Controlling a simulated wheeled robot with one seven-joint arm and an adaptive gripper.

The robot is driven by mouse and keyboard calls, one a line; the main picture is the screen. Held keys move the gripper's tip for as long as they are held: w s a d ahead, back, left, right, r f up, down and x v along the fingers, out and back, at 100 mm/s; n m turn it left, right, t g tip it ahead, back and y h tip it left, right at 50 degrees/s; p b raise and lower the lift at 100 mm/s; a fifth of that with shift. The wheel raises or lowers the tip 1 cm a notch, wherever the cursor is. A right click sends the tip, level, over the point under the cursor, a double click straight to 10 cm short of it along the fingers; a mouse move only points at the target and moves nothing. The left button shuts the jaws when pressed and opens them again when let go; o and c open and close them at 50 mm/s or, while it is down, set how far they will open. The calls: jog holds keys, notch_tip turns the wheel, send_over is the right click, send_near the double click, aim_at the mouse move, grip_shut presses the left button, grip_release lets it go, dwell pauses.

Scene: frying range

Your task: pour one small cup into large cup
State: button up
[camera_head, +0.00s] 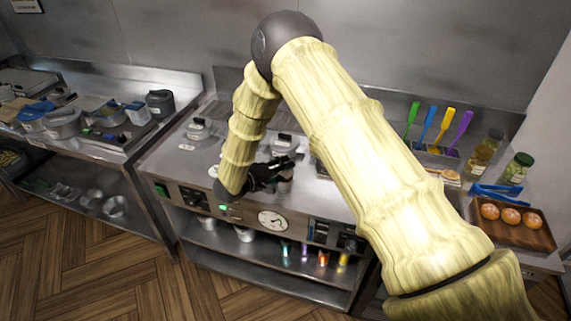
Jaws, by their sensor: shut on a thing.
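My gripper (277,172) is above the steel counter, near its front edge, at the end of my arm. Its dark fingers are shut on a small, pale grey cup-like thing (286,185), mostly covered by the fingers. Its contents cannot be made out. No large cup can be told for sure on the counter; my arm hides part of it. Two pale buckets or cups, one at the left (207,222) and one beside it (244,234), stand on the shelf below.
Lidded containers (199,130) stand at the back of the counter. Small coloured cups (323,258) are on the lower shelf. At right are coloured-handled utensils (445,125), jars (518,168), blue tongs (495,193) and a wooden tray (530,236) with round orange items.

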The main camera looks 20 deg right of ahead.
jog(key=shift+s+d+r+m+b, duration=0.15)
jog(key=shift+s+d+m+b, duration=0.15)
jog(key=shift+d+m+b, duration=0.3)
jog(key=shift+s+d+m+t+b, duration=0.15)
jog(key=shift+d+m+t+b, duration=0.2)
jog(key=shift+m+b, duration=0.35)
jog(key=m+b, duration=0.1)
jog(key=m+t+b, duration=0.1)
jog(key=b, duration=0.1)
jog(key=shift+s+r+y, duration=0.15)
jog(key=shift+s+y, duration=0.05)
jog(key=shift+y, duration=0.1)
jog(key=m+t+b, duration=0.1)
jog(key=m+b, duration=0.1)
jog(key=b, duration=0.2)
jog(key=m+t+b, duration=0.1)
jog(key=m+b, duration=0.2)
jog(key=b, duration=0.1)
jog(key=shift+s, duration=0.2)
jog(key=m+b, duration=0.2)
jog(key=b, duration=0.1)
jog(key=m+t+b, duration=0.1)
jog(key=shift+f+m+b, duration=0.25)
jog(key=shift+m+b, duration=0.05)
jog(key=shift+b, duration=0.1)
jog(key=shift+r+p, duration=1)
jog(key=shift+r, duration=0.6)
